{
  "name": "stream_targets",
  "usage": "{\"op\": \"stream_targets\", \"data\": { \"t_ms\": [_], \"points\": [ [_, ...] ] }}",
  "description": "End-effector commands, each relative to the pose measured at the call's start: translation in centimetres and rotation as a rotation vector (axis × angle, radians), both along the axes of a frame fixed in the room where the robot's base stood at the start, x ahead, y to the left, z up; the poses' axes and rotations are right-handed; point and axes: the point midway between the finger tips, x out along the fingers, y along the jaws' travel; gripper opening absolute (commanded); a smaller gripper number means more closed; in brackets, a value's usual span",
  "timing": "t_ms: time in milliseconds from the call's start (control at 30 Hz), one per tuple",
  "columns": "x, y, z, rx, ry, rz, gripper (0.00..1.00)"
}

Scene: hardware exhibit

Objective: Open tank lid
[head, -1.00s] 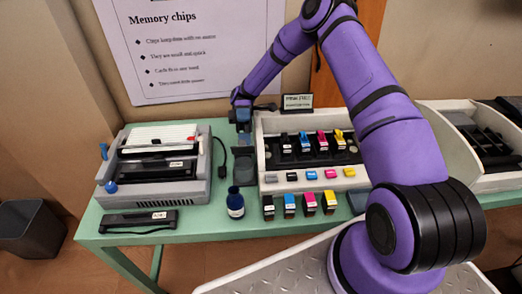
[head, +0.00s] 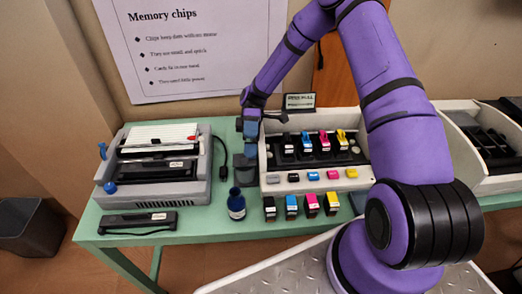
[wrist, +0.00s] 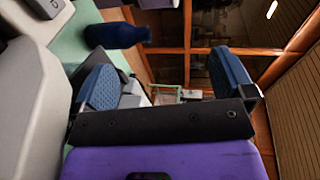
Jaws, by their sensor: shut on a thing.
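The tank lid appears to be the dark grey panel (head: 243,174) standing on the green table, left of the white printer. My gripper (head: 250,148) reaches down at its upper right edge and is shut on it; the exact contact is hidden. In the wrist view, the blue finger pads of my gripper (wrist: 166,80) stand well apart, and a dark edge shows behind the left pad. A dark blue bottle (head: 236,205) stands just in front of the panel; it also shows in the wrist view (wrist: 117,35).
The white printer (head: 263,163) with several coloured cartridges is close on the right. Several loose cartridges stand before it. A grey machine (head: 155,190) is on the left, with a black cable (head: 221,160) beside it. A black module (head: 138,221) lies at the front left.

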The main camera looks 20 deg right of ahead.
Motion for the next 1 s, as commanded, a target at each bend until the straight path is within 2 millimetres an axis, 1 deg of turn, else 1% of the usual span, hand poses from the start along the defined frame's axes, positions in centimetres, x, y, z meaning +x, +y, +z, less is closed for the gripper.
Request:
{"op": "stream_targets", "data": {
  "t_ms": [33, 67, 233, 467, 500, 533, 567, 1000],
  "points": [
    [-6.5, -0.7, 2.3, 0.035, 0.231, 0.12, 0.82],
    [-0.2, -0.1, 0.1, -0.005, 0.012, 0.002, 0.82],
    [-0.1, -0.2, 0.5, -0.005, 0.01, 0.001, 0.81],
    [0.4, -0.3, 2.0, -0.003, 0.007, -0.003, 0.81],
    [0.5, -0.3, 2.2, -0.002, 0.007, -0.002, 0.66],
    [0.6, -0.3, 2.4, -0.001, 0.006, -0.002, 0.4],
    [0.6, -0.3, 2.5, -0.002, 0.005, -0.001, 0.34],
    [1.6, -0.5, 4.8, -0.001, 0.0, 0.0, 0.34]
  ]
}}
